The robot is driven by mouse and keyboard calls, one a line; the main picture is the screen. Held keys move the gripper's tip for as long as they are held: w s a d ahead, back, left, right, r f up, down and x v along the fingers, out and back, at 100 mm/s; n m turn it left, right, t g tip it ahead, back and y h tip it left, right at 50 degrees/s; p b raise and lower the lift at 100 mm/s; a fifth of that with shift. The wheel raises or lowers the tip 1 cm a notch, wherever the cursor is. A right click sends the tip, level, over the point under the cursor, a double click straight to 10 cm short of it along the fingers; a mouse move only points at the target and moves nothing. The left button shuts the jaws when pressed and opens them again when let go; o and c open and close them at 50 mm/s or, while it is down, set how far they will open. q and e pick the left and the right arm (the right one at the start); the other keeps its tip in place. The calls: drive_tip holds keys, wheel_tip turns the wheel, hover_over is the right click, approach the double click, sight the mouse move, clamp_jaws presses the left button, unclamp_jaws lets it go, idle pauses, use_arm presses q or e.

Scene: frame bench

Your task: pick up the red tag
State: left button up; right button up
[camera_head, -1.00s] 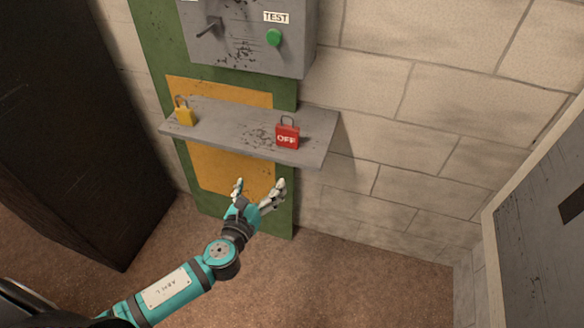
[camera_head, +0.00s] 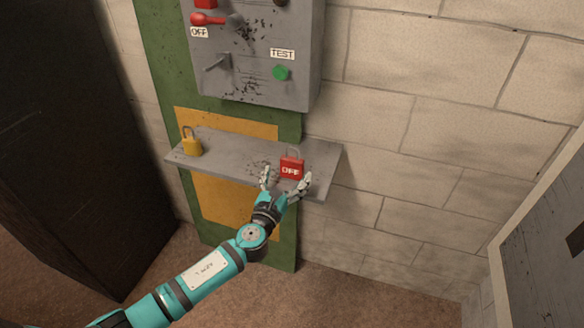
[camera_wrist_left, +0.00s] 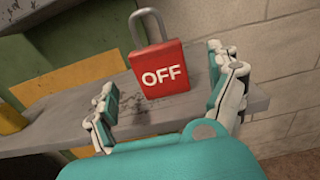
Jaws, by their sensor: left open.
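The red tag (camera_head: 291,168) is a red block with white "OFF" lettering and a grey shackle on top. It stands upright on the right part of a grey shelf (camera_head: 225,154). In the left wrist view the red tag (camera_wrist_left: 160,76) stands ahead, between the two fingers and beyond them. My left gripper (camera_head: 286,181) is open at the shelf's front edge, just in front of the tag. Its fingers (camera_wrist_left: 170,95) are spread to either side, and I see no clear contact. My right gripper is not in view.
A yellow padlock (camera_head: 192,146) stands on the shelf's left part. Above hangs a grey switch box (camera_head: 245,85) with a lever, a red handle and a green TEST button (camera_head: 281,72). A dark cabinet (camera_head: 70,150) stands left. A grey panel (camera_head: 550,250) is at right.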

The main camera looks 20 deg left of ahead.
sight(291, 169)
use_arm(q)
drive_tip(key=w, duration=0.5)
drive_tip(key=shift+d, duration=0.1)
drive_tip(key=shift+s, duration=0.1)
drive_tip(key=c, duration=1.3)
